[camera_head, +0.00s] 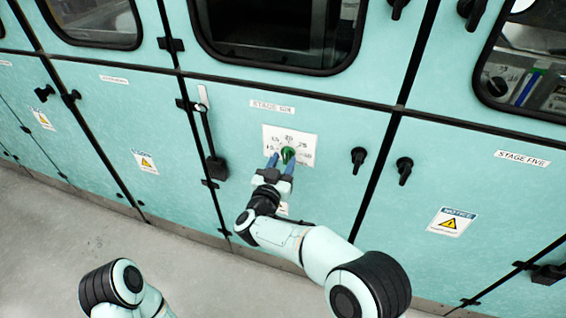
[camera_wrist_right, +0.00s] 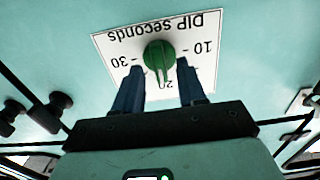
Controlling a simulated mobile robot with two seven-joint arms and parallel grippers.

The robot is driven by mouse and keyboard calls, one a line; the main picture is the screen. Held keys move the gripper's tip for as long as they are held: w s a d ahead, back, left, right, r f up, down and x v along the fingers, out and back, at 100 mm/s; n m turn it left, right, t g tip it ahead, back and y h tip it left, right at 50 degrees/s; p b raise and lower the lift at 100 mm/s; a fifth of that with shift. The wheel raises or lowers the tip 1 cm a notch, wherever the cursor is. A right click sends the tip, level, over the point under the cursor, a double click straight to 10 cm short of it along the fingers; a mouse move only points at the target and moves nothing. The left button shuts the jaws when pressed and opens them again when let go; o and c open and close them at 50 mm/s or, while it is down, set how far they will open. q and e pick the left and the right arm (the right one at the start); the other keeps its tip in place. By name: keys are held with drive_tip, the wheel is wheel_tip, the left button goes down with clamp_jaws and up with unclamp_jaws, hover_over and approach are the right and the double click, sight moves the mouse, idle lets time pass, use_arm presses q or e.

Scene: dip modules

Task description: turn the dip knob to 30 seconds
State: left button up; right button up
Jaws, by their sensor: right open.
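The green dip knob (camera_head: 288,154) sits on a white dial plate (camera_head: 306,143) on the teal cabinet front, below the "STAGE SIX" label. In the right wrist view, the dial appears upside down, and the knob (camera_wrist_right: 158,57) has its narrow end pointing down, near the 20 mark. The 30 is to the left there and the 10 to the right. My right gripper (camera_head: 281,164) is open, with one blue finger on each side of the knob. In the wrist view, gaps show between the knob and the fingers (camera_wrist_right: 160,70). My left gripper is out of view.
Black door latches (camera_head: 358,157) and (camera_head: 404,168) stick out right of the dial. A black handle (camera_head: 216,168) on a rod is to its left. Windows line the cabinet above. The grey floor (camera_head: 60,235) is clear at lower left.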

drive_tip(key=shift+w+d, duration=0.1)
drive_tip(key=shift+w, duration=0.25)
clamp_jaws()
